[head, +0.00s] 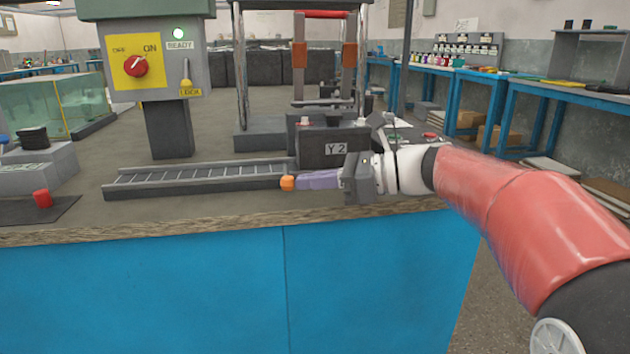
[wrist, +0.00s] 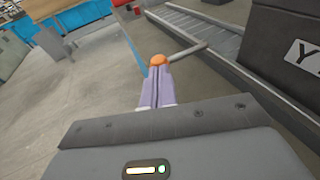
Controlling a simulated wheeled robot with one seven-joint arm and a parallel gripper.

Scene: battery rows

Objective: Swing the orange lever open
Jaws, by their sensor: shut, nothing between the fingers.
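The orange lever shows as an orange knob (head: 287,183) at the front right edge of the grey roller track in the head view. In the wrist view the orange knob (wrist: 158,60) sits just beyond my fingertips, and a grey rod runs from beside it to the right, toward the track. My gripper (head: 300,182) comes in from the right with its lavender fingers shut and empty. The fingers (wrist: 157,76) point straight at the knob in the wrist view. They look very close to it or touching; I cannot tell which. The fingers hide part of the knob's near side.
The roller track (head: 190,184) lies along the blue bench's front. A dark block marked Y2 (head: 335,150) stands just behind my gripper. A control box (head: 150,62) with a red dial and yellow LOCK lever stands behind the track. A red cup-like piece (head: 43,199) sits at left.

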